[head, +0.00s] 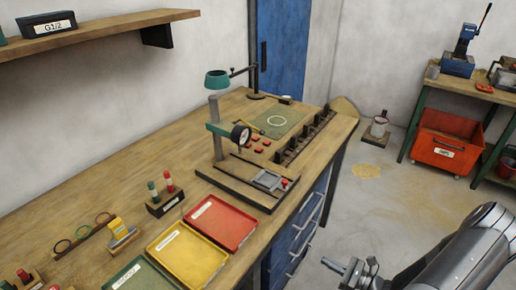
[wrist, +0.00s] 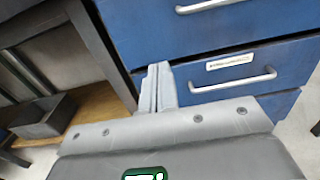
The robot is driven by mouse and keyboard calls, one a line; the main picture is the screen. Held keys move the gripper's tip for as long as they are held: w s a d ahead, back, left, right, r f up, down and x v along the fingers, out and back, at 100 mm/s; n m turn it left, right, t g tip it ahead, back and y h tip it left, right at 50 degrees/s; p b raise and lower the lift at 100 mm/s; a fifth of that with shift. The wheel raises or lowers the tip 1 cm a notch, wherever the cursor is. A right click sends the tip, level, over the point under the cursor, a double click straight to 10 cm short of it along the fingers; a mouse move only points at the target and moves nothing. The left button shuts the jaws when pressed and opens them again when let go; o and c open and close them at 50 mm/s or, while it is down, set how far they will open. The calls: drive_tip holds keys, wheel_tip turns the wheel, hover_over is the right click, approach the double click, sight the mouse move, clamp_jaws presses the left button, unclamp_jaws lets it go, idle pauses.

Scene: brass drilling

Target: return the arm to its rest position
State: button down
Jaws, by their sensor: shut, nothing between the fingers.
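My gripper (head: 358,269) shows at the lower right of the head view, out over the floor to the right of the workbench. In the wrist view my gripper (wrist: 158,86) has its two fingers together, with nothing between them. It points toward the blue drawers (wrist: 240,60) under the bench, and I cannot tell the exact distance to them. My arm (head: 450,255) reaches in from the lower right corner of the head view.
The workbench (head: 130,185) carries a drill stand (head: 218,135), a red tray (head: 222,222), a yellow tray (head: 187,258) and small parts. An orange bin (head: 448,140) stands under a second bench at the right. The floor (head: 345,210) between is mostly clear. A grey box (wrist: 42,117) sits on a low shelf.

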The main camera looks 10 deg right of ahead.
drive_tip(key=a+r+n+g+h, duration=0.1)
drive_tip(key=a+r+n+g, duration=0.35)
drive_tip(key=r, duration=0.25)
drive_tip(key=s+a+r+n+g+h, duration=0.1)
drive_tip(key=a+r+n+g+h, duration=0.2)
drive_tip(key=r+n, duration=0.35)
drive_tip(key=a+r+n+g, duration=0.4)
drive_tip(key=r+n+g, duration=0.15)
drive_tip(key=r, duration=0.25)
drive_tip(key=s+a+r+n+t+h, duration=0.3)
drive_tip(key=s+r+n+h, duration=0.1)
drive_tip(key=r, duration=0.5)
drive_tip(key=s+a+r+n+t+h, duration=0.2)
drive_tip(key=s+r+n, duration=0.4)
drive_tip(key=r, duration=0.3)
drive_tip(key=shift+s+a+r+t+h, duration=0.35)
drive_tip(key=shift+a+h, duration=0.5)
drive_tip(key=shift+h, duration=0.55)
drive_tip(key=shift+n, duration=0.25)
